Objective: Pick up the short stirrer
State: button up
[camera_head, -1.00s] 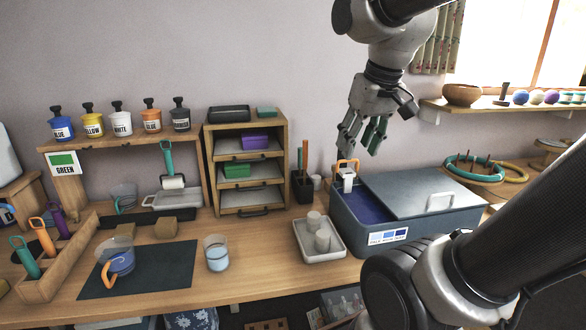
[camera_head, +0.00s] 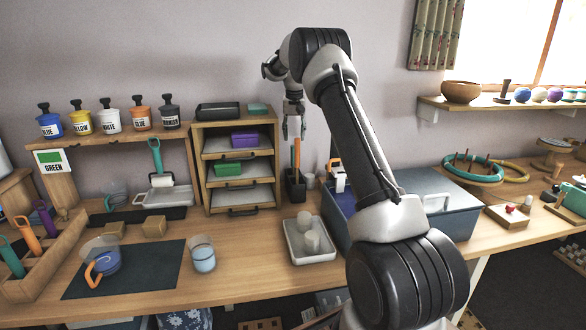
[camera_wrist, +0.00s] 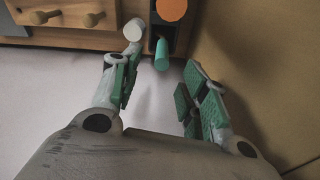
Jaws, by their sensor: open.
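A dark holder (camera_head: 296,187) stands on the bench beside the small drawer cabinet, with stirrers upright in it. An orange stirrer (camera_head: 297,155) stands tall there; its round end (camera_wrist: 172,10) shows at the top of the wrist view. A green stirrer (camera_wrist: 161,55) stands next to it and looks shorter. My gripper (camera_head: 293,136) is above the holder, fingers pointing down, open and empty. In the wrist view its spread fingers (camera_wrist: 160,78) lie either side of the green stirrer's line, apart from it.
The wooden drawer cabinet (camera_head: 197,165) stands just left of the holder. A blue-grey box (camera_head: 455,190) is at right, partly behind my arm. A white tray (camera_head: 292,250) with pale cylinders lies in front.

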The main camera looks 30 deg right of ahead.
send_over(293, 166)
jog(key=w, duration=0.1)
jog(key=f, duration=0.7)
jog(key=shift+d+f, duration=0.3)
jog(key=shift+f, duration=0.1)
grip_shut()
